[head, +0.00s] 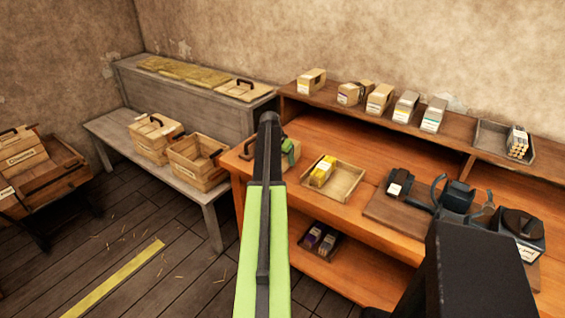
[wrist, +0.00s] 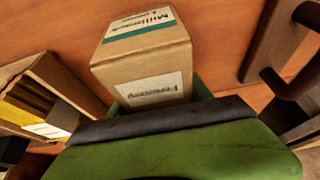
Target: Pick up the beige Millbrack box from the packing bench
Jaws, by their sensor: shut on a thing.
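The beige Millbrack box (wrist: 145,62) shows large in the wrist view, upright or nearly so, with a white and teal label on top and a white label on its near side. My gripper (wrist: 155,105) is shut on the box; its green and dark finger covers the lower part. In the head view my gripper (head: 288,147) is over the left end of the orange packing bench (head: 345,218), with the box mostly hidden by the gripper and arm. I cannot tell whether the box still touches the bench top.
A wooden tray with yellow packets (head: 324,170) stands close to the right of the gripper in the head view. A dark handle (wrist: 285,60) is close by in the wrist view. Several boxes (head: 380,98) line the shelf behind. A dark press (head: 456,196) stands farther right.

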